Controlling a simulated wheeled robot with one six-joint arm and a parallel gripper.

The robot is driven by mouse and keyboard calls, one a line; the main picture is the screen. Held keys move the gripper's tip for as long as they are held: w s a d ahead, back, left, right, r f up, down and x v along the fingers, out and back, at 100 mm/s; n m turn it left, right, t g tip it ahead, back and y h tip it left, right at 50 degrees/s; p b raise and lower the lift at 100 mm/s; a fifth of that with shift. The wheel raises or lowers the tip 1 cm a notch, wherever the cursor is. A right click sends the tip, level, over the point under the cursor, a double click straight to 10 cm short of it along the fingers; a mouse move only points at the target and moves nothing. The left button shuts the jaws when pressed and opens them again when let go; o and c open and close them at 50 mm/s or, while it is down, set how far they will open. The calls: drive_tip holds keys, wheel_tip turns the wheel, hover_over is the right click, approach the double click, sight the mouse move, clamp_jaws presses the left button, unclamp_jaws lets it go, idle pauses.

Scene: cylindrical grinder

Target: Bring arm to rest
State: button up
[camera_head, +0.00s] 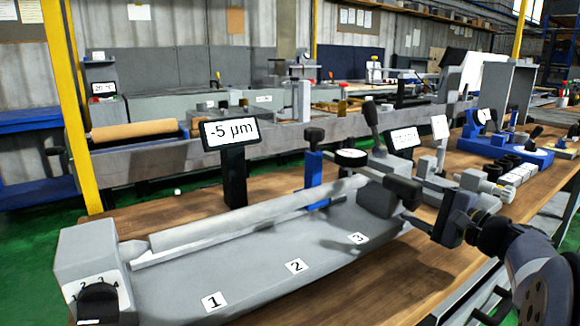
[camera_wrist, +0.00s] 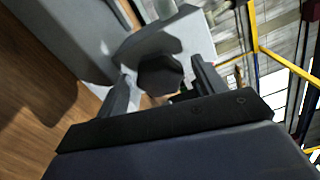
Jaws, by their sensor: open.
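My gripper (camera_head: 430,217) is at the right end of the grey cylindrical grinder bench (camera_head: 245,275), beside its tailstock (camera_head: 378,200). In the wrist view my gripper (camera_wrist: 161,76) has its two dark fingers spread apart with nothing held. A dark many-sided knob (camera_wrist: 160,74) on a grey block shows between and beyond the fingertips. I cannot tell whether a finger touches it. A long grey cylindrical workpiece (camera_head: 250,217) lies along the bench between the headstock (camera_head: 90,258) at the left and the tailstock.
A display (camera_head: 230,133) reading -5 µm stands behind the bench. A dial gauge (camera_head: 351,157) on a blue stand (camera_head: 314,170) is near the tailstock. A blue fixture (camera_head: 500,145) and small blocks (camera_head: 515,173) stand at the back right. Bare wooden table (camera_head: 385,285) shows in front.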

drive_tip(key=m+p, duration=0.7)
drive_tip(key=p, duration=0.3)
drive_tip(key=shift+r, duration=0.2)
drive_tip(key=m+p, duration=0.4)
drive_tip(key=p, duration=0.3)
drive_tip(key=shift+m, duration=0.3)
drive_tip(key=shift+f+m+p, duration=0.15)
drive_tip(key=shift+m+p, duration=0.45)
drive_tip(key=shift+f, duration=0.1)
